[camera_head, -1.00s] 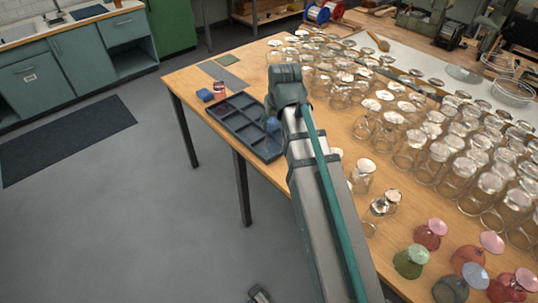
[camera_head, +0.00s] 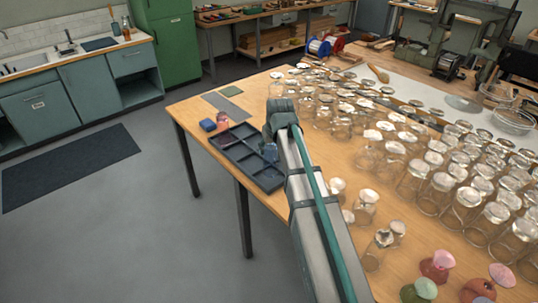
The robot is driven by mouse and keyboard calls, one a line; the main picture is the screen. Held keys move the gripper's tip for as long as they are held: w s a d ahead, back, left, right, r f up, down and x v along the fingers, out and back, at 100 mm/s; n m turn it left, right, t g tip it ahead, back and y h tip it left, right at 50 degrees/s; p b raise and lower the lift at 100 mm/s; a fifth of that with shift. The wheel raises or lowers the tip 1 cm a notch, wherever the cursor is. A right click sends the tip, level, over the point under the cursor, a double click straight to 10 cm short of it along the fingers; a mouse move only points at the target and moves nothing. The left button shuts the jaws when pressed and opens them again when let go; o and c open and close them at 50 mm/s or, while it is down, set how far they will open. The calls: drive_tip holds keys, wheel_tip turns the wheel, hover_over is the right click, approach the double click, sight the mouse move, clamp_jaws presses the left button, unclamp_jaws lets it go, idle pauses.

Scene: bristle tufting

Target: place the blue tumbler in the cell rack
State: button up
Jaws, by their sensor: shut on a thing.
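The cell rack (camera_head: 228,156) is a dark grey tray with several compartments, near the table's left edge. The blue tumbler (camera_head: 270,153) shows at the rack's right side, just left of my arm. My gripper (camera_head: 268,140) is at the tumbler's top and shut on it, mostly hidden by my wrist. I cannot tell whether the tumbler touches a compartment floor or hangs above it.
Many clear glasses (camera_head: 420,165) crowd the table to the right of my arm. Coloured glasses (camera_head: 437,265) stand at the near right. Floor is open left of the table.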

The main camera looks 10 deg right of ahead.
drive_tip(key=p+x, duration=0.2)
drive_tip(key=x, duration=0.5)
drive_tip(key=shift+w+d+f, duration=0.2)
drive_tip(key=shift+w+d, duration=0.05)
drive_tip(key=shift+d, duration=0.05)
drive_tip(key=shift+f, duration=0.1)
drive_tip(key=o, duration=1.4)
drive_tip(key=b+v, duration=0.2)
drive_tip(key=v, duration=1)
drive_tip(key=shift+a, duration=0.1)
